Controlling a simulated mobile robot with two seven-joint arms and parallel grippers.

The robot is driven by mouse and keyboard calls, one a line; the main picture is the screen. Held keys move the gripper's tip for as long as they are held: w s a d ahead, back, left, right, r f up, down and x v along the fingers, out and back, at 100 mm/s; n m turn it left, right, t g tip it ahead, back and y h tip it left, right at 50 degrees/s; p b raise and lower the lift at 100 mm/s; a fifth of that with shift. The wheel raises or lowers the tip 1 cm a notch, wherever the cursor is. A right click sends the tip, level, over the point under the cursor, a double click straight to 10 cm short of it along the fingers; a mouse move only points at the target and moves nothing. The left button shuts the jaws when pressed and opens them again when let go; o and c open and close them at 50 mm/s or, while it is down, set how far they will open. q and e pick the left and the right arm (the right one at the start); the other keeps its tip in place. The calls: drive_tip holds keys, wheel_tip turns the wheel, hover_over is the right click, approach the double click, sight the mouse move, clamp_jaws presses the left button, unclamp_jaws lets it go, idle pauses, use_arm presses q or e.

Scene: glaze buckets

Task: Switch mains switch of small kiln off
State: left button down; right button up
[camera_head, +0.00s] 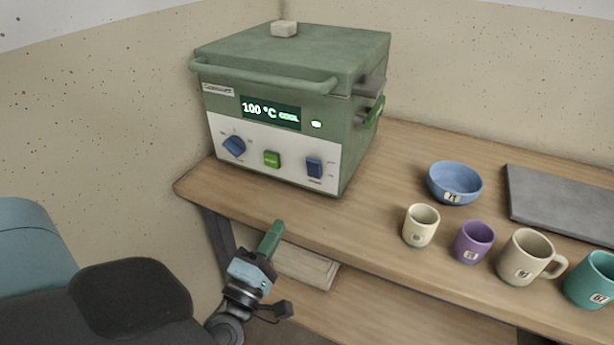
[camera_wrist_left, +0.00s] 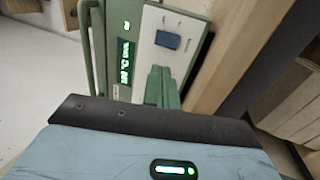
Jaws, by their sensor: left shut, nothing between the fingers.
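The small green kiln (camera_head: 290,60) stands on the wooden bench with its lid down. Its lit display (camera_head: 270,112) reads 100 °C and "COOL". On the white panel below are a blue knob (camera_head: 234,146), a green button (camera_head: 272,159) and a blue rocker switch (camera_head: 314,168) at the right; which one is the mains switch I cannot read. My left gripper (camera_head: 272,238) is in front of the bench edge, below the panel, shut and empty, apart from the kiln. In the left wrist view its green fingers (camera_wrist_left: 162,86) point toward the panel, with the blue switch (camera_wrist_left: 168,40) beyond them. My right gripper is not visible.
On the bench (camera_head: 370,215) stand a blue bowl (camera_head: 455,182), a cream cup (camera_head: 421,226), a purple cup (camera_head: 473,242), a beige mug (camera_head: 527,257) and a teal mug (camera_head: 590,280). A grey slab (camera_head: 565,200) lies behind them. The bench front below the kiln is clear.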

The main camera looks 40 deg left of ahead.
use_arm(q)
drive_tip(key=w, duration=0.1)
drive_tip(key=p, duration=0.3)
approach(312, 165)
drive_tip(key=x, duration=0.5)
drive_tip(key=shift+w+a, duration=0.1)
drive_tip(key=shift+w, duration=0.05)
drive_tip(key=shift+w+a+r, duration=0.15)
drive_tip(key=shift+w+r, duration=0.05)
drive_tip(key=shift+w, duration=0.5)
